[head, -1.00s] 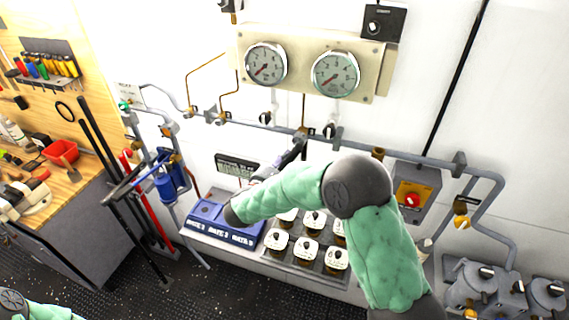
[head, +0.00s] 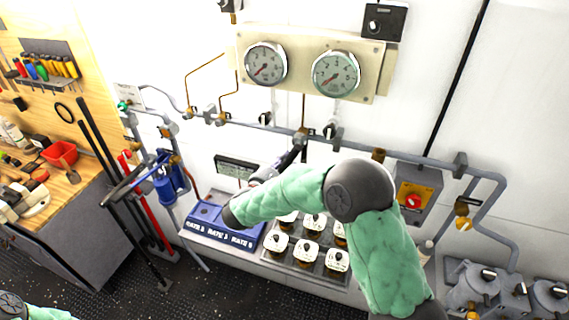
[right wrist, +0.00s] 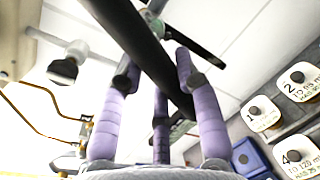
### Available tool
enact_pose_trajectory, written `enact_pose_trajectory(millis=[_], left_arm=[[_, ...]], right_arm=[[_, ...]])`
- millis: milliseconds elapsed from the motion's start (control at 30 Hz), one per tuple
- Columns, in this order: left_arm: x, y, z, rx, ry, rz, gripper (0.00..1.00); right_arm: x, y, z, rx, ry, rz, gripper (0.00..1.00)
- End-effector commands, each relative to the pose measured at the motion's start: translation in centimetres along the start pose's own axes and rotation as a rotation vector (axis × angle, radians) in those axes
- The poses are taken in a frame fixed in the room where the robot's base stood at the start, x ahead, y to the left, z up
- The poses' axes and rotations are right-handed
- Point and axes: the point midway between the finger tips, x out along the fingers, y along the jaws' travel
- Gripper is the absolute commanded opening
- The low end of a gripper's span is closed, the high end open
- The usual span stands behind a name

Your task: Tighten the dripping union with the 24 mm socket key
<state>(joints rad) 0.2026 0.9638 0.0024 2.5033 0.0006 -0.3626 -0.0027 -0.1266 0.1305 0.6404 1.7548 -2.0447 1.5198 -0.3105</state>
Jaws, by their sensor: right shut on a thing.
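My right gripper (head: 278,165) is partly hidden behind my forearm in the head view, in front of the wall pipe. In the right wrist view its purple-wrapped fingers (right wrist: 160,95) are closed around a thick dark bar (right wrist: 150,50), which looks like the socket key; its size marking is not readable. In the head view a dark piece (head: 291,156) reaches from the gripper up toward a brass fitting (head: 301,133) on the pipe. I cannot tell whether they touch. No drip is visible, so the dripping union cannot be singled out. My left gripper is out of view.
Two gauges (head: 265,64) sit on a panel above the grey pipe (head: 400,155). Below are a blue box (head: 215,230) with rate labels and a plate with several white-labelled knobs (head: 307,249). A red-and-yellow switch (head: 411,195) is at right. A workbench (head: 85,185) stands at left.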

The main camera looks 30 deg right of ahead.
Motion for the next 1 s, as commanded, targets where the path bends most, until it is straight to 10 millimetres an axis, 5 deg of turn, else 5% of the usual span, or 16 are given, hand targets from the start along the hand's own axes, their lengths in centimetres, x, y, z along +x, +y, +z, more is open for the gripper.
enact_pose_trajectory(millis=[1000], left_arm=[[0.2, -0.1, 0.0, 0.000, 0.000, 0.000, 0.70]], right_arm=[[-3.5, -0.6, 0.1, 0.001, -0.001, 0.002, 0.00]])
